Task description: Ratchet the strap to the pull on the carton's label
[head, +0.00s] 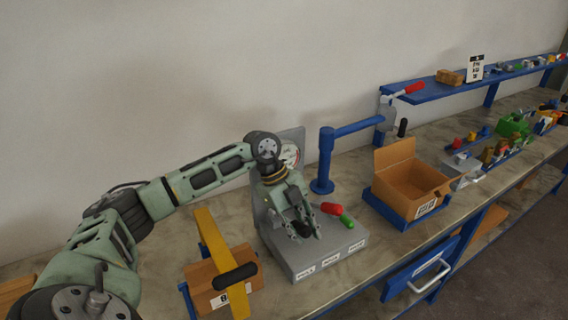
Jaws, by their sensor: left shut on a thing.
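A brown carton (202,289) sits at the lower left of the head view. A yellow strap (212,240) runs over it, with a black handle (236,275) across the strap. A white label (219,301) on the carton's front is partly covered by the strap; its writing is too small to read fully. My left gripper (304,232) points down over a grey stand (290,258), right of the carton and apart from the strap. It is shut on a small dark piece there, mostly hidden by the fingers. My right gripper is not in view.
A gauge (289,155) stands behind. A blue post (325,160) and an open carton (400,190) in a blue tray stand further right. A blue shelf (440,89) runs along the wall.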

